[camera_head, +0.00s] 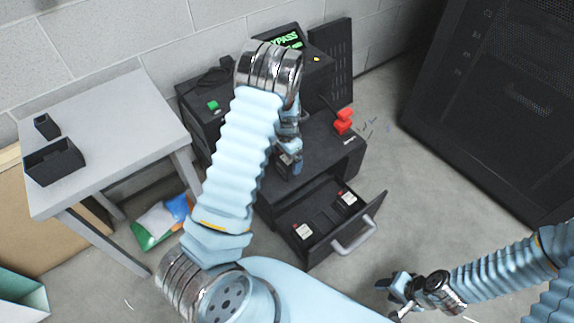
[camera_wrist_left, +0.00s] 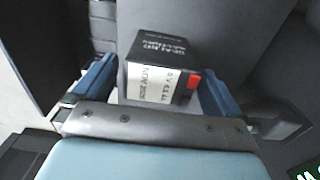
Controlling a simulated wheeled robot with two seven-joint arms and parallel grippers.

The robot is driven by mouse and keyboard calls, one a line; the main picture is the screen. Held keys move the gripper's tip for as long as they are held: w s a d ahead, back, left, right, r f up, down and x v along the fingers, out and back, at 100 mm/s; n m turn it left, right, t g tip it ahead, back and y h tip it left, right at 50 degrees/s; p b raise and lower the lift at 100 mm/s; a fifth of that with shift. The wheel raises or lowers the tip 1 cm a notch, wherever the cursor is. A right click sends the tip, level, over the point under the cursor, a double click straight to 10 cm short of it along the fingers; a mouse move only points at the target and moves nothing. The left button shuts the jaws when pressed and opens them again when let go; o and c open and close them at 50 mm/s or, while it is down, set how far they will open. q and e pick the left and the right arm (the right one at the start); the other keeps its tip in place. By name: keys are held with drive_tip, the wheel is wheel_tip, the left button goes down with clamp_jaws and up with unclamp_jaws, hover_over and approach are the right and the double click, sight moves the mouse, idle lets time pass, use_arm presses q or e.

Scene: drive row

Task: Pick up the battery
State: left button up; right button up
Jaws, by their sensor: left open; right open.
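A black battery (camera_wrist_left: 165,72) with a white label and a red patch shows close up in the left wrist view. My left gripper (camera_wrist_left: 158,78) is open, with one blue finger on each side of this battery; I cannot tell whether they touch it. In the head view my left gripper (camera_head: 289,163) is low over the black cabinet top, and the arm partly hides the spot. Two more labelled black blocks, a near one (camera_head: 303,231) and a far one (camera_head: 347,199), sit in the open drawer (camera_head: 318,240). My right gripper (camera_head: 398,291) is open and empty at the lower right.
Red pieces (camera_head: 344,120) stand on the cabinet top (camera_head: 335,150). Behind is a black unit with a green-lettered screen (camera_head: 286,41). A grey table (camera_head: 110,110) with a dark open box (camera_head: 53,163) is at left. A tall black rack (camera_head: 490,100) is at right.

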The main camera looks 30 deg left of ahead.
use_arm(q)
wheel_tip(320, 180, down, 2)
drive_tip(key=shift+f, duration=0.15)
drive_tip(key=shift+c, duration=0.2)
drive_tip(key=c, duration=1.6)
